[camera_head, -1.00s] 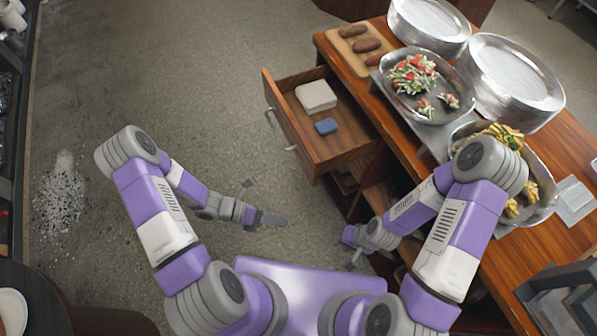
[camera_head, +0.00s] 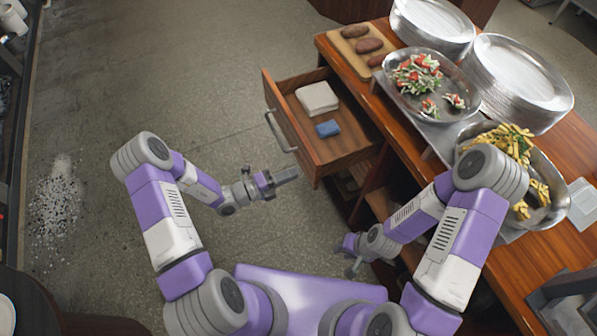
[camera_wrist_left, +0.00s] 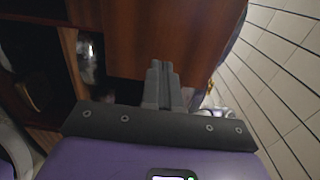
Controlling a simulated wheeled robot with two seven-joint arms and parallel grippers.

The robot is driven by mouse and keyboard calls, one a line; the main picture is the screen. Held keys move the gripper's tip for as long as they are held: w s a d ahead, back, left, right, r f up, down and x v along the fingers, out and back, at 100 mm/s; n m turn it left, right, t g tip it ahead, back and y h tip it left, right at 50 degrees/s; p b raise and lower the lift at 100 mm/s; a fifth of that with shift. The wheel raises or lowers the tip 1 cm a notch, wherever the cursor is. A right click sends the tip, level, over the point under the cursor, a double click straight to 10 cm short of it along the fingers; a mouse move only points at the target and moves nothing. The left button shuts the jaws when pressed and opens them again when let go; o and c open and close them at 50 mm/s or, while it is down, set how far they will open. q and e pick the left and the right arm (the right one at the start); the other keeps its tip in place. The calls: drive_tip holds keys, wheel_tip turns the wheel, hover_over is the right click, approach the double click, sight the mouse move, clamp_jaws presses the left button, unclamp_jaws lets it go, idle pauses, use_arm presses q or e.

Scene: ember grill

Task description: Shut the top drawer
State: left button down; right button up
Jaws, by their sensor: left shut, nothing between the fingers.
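The top drawer (camera_head: 330,150) is wooden and stands pulled out of the counter in the head view, with a metal handle (camera_head: 277,132) on its front. Inside it lie a white block (camera_head: 317,98) and a small blue block (camera_head: 328,128). My left gripper (camera_head: 290,174) is shut and empty, just below and in front of the drawer's near front corner. The left wrist view shows its shut fingers (camera_wrist_left: 160,75) in front of a brown wooden panel (camera_wrist_left: 170,35). My right gripper (camera_head: 349,258) is low beside the counter; its fingers are too small to judge.
The wooden counter (camera_head: 480,250) on the right holds a cutting board (camera_head: 345,50) with brown items, trays of food and stacked metal plates (camera_head: 515,75). Open shelves lie below it.

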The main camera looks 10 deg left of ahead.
sight(308, 168)
use_arm(q)
drive_tip(key=shift+x, duration=1.6)
use_arm(e)
drive_tip(key=shift+f, duration=0.35)
